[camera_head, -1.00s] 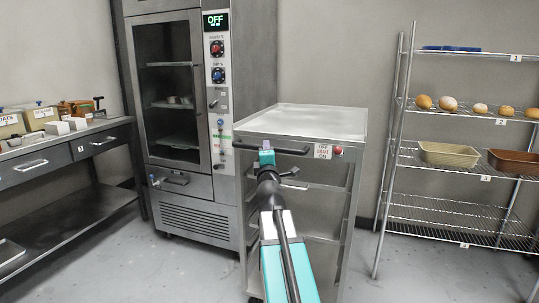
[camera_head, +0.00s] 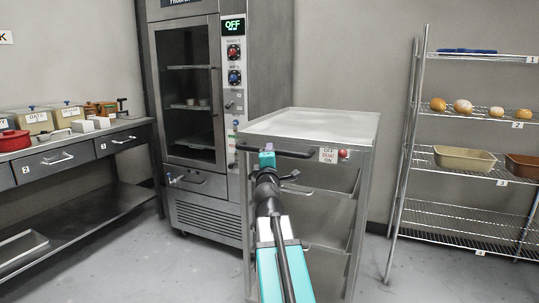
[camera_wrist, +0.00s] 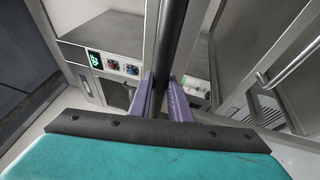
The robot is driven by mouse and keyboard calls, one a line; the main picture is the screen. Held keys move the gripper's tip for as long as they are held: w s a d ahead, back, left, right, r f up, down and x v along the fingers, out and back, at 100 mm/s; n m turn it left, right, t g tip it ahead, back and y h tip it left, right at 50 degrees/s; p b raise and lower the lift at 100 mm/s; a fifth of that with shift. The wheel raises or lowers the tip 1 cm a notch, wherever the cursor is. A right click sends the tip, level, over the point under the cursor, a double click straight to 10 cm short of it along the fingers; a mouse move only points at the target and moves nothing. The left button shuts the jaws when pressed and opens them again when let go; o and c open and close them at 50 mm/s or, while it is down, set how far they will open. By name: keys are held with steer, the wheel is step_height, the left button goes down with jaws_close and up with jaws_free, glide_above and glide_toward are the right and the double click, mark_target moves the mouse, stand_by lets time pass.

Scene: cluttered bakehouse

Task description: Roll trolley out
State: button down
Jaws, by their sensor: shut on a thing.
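The trolley (camera_head: 312,124) is a metal rack with a flat, bare top and open shelves, standing right of the oven. In the wrist view, the purple fingers (camera_wrist: 165,98) lie on either side of the dark bar (camera_wrist: 176,45). My arm hides part of the trolley's front and shelves.
The oven (camera_head: 187,95), its display reading OFF, stands behind and left of the trolley. A wire shelf (camera_head: 455,215) with bread and pans is close on the right. A steel workbench (camera_head: 75,150) with drawers is at left. Grey floor shows between them.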

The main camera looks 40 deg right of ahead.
steer(key=shift+w+a+r, duration=0.25)
steer(key=shift+a, duration=0.1)
steer(key=c, duration=1.7)
jaws_free()
steer(key=shift+o, duration=0.3)
steer(key=shift+s+d+f, duration=0.1)
steer(key=shift+s+d, duration=0.1)
steer(key=shift+s+a+f, duration=0.1)
steer(key=shift+a, duration=0.05)
steer(key=b+v, duration=0.3)
steer(key=v, duration=0.2)
steer(key=shift+s+f, duration=0.2)
steer(key=shift+s, duration=0.05)
steer(key=shift+s+a+b, duration=0.3)
steer(key=shift+s+b, duration=0.05)
steer(key=shift+b, duration=0.8)
steer(key=shift+s+a+f+b, duration=0.1)
steer(key=shift+a+b, duration=0.05)
steer(key=shift+b, duration=0.4)
